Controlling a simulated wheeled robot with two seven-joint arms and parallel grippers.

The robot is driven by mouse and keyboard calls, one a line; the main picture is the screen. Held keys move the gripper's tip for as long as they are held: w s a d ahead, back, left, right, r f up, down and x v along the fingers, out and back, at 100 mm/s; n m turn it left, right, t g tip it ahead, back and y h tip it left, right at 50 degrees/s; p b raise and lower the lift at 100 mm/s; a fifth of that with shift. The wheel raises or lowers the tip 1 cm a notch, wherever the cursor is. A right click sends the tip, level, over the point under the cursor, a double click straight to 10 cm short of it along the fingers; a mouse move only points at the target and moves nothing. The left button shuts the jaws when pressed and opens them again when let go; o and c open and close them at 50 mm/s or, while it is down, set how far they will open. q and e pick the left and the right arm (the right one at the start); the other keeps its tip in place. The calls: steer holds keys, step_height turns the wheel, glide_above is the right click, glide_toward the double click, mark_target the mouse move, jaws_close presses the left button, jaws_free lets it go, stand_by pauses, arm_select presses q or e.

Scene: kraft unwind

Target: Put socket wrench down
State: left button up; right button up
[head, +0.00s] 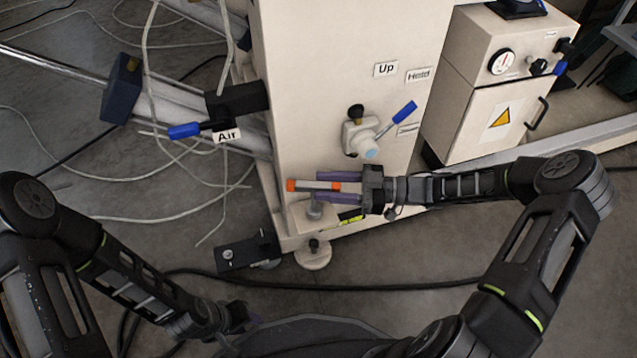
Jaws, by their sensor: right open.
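The socket wrench (300,185), a grey bar with orange parts, lies level at the foot of the cream machine column, just above its base ledge. My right gripper (319,187) reaches in from the right with its purple fingers pointing left. The fingers are open, one on each side of the wrench's bar, with a gap visible. I cannot tell whether the wrench rests fully on the ledge. My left gripper (243,325) is low in the picture near my base, mostly hidden behind its own arm; its jaws cannot be made out.
The cream column (325,90) carries a valve with a blue lever (397,120) above my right gripper. A blue-handled air valve (190,130) juts out left. A cabinet with a gauge (490,100) stands at right. Loose cables cover the floor at left; a black cable (400,286) crosses in front.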

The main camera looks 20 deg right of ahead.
steer(key=p+v, duration=0.1)
steer(key=v, duration=0.8)
steer(key=shift+d+p, duration=0.35)
steer(key=shift+s, duration=0.1)
